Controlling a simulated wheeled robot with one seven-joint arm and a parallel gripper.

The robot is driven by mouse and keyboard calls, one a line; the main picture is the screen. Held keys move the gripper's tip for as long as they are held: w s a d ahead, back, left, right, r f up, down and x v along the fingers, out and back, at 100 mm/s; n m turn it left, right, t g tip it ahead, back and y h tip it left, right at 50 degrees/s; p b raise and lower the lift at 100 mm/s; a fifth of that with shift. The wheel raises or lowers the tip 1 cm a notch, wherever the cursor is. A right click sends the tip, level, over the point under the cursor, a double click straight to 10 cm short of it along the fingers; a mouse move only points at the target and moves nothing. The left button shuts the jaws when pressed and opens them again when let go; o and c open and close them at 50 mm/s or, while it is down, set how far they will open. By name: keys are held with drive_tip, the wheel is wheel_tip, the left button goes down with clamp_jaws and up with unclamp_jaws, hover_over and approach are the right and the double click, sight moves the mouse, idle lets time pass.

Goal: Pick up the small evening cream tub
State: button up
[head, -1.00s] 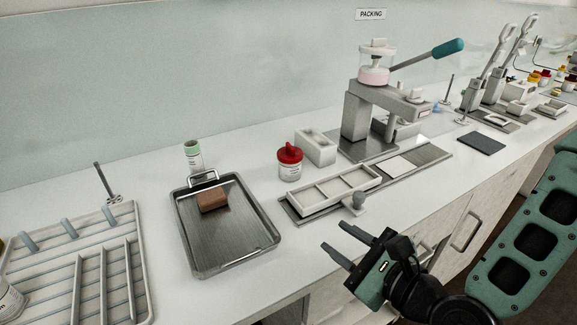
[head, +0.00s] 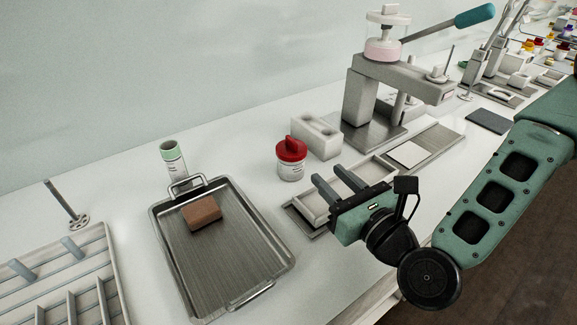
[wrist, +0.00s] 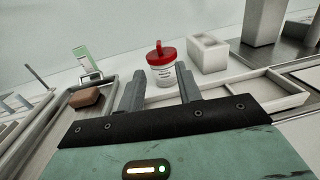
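A small white tub with a red lid and a red knob (head: 290,160) stands upright on the white counter. Its label print is too small to read, so I cannot confirm that it is the evening cream. It also shows in the wrist view (wrist: 162,70), straight ahead between the fingers and beyond them. My gripper (head: 327,174) is open and empty, above the counter's front part. In the head view its fingertips point toward the tub and stay apart from it. Nothing hides the tub's lid.
A metal tray (head: 235,285) with a brown block (head: 202,213) lies left of the tub. A green-topped tube (head: 173,160) stands behind the tray. A white two-hole block (head: 317,137), a compartment tray (head: 366,175) and a lever press (head: 362,98) stand to the right. A white rack (head: 105,260) is far left.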

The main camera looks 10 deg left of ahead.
drive_tip(key=shift+w+a+f+b, duration=0.3)
drive_tip(key=shift+f+b, duration=0.05)
drive_tip(key=shift+b, duration=0.25)
drive_tip(key=p, duration=0.2)
approach(287, 136)
drive_tip(key=x, duration=0.4)
drive_tip(key=shift+w, duration=0.3)
drive_tip(key=shift+f+p+x, duration=0.1)
drive_tip(key=shift+p+x, duration=0.45)
drive_tip(key=shift+x, duration=0.95)
drive_tip(key=shift+f+p+x, duration=0.15)
drive_tip(key=shift+p+x, duration=0.4)
drive_tip(key=shift+x, duration=1)
drive_tip(key=shift+s, duration=0.1)
clamp_jaws()
